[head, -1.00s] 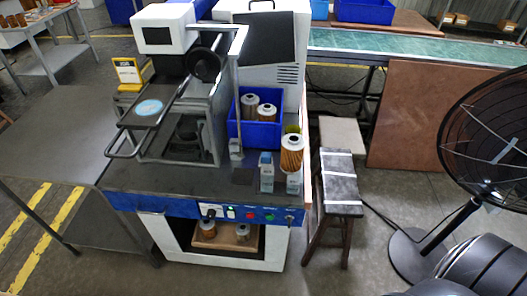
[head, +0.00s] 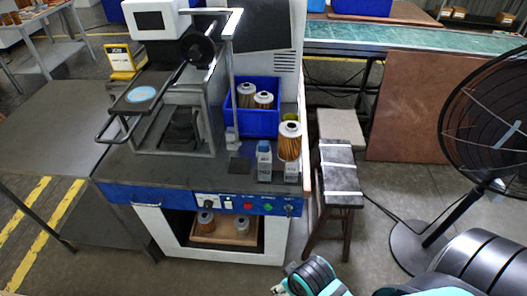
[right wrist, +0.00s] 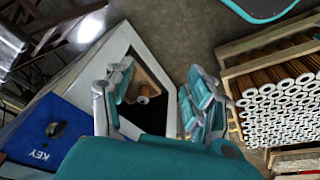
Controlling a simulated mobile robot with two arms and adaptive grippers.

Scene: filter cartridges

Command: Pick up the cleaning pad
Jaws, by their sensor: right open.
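A small dark flat square (head: 239,166), which looks like the cleaning pad, lies on the front part of the machine's dark worktop (head: 200,178). My right gripper (right wrist: 158,98) is open and empty in the right wrist view, with its two teal and grey fingers apart. Behind the fingers is the open front of the white machine base. In the head view, part of my right arm shows at the bottom, below and in front of the machine, well away from the pad. The pad cannot be made out in the right wrist view. My left gripper is not in view.
A blue bin (head: 254,122) holds filter cartridges. Another cartridge (head: 289,141) stands at the worktop's right, beside small bottles (head: 264,161). A stool (head: 338,172) stands right of the machine and a large fan (head: 490,110) farther right. A grey table (head: 60,120) is left.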

